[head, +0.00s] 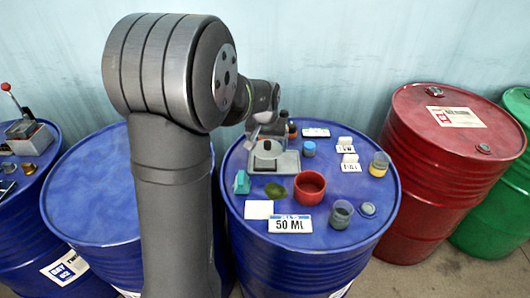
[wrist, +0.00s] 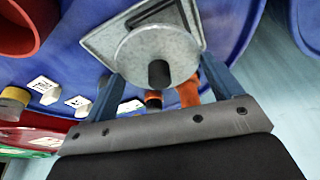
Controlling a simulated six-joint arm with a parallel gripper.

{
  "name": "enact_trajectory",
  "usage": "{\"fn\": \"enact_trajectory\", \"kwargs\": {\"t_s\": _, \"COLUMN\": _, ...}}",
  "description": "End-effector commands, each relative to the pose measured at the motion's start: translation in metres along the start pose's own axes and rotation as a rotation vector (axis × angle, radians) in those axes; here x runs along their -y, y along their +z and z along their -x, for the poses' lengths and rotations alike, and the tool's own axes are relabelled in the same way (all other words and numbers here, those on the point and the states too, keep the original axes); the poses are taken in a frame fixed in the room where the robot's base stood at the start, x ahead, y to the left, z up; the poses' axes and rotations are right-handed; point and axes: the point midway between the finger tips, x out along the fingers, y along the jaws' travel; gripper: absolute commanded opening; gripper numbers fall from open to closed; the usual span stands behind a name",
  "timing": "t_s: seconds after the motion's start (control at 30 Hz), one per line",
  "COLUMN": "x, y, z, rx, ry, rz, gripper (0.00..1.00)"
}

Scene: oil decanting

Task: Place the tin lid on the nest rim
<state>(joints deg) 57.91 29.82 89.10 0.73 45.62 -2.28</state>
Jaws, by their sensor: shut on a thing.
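The tin lid (wrist: 140,48) is a round grey metal disc with a black knob. In the wrist view my gripper (wrist: 160,72) has one finger at each side of it and is shut on it. In the head view my gripper (head: 265,130) is over the grey nest (head: 289,162), with the lid (head: 267,155) small and partly hidden below it. The nest's square plate (wrist: 97,42) shows behind the lid in the wrist view. The lid covers most of the nest there, so I cannot tell whether it touches the rim.
On the blue drum (head: 335,240) stand a red bowl (head: 309,188), a grey cup (head: 341,214), a blue-capped jar (head: 309,149) and a yellow jar (head: 379,164). A teal object (head: 242,182) and a green patch (head: 276,191) lie left of the bowl. An orange-and-black item (wrist: 187,92) is close beyond the lid.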

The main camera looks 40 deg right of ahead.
Motion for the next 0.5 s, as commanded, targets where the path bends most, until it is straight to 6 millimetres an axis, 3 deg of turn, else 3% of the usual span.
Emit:
{"fn": "enact_trajectory", "kwargs": {"t_s": 0.23, "x": 0.009, "y": -0.002, "z": -0.014, "rx": 0.0, "ry": 0.001, "rz": 0.0, "gripper": 0.61}}
{"fn": "enact_trajectory", "kwargs": {"t_s": 0.5, "x": 0.009, "y": 0.007, "z": -0.046, "rx": 0.0, "ry": 0.001, "rz": -0.001, "gripper": 0.61}}
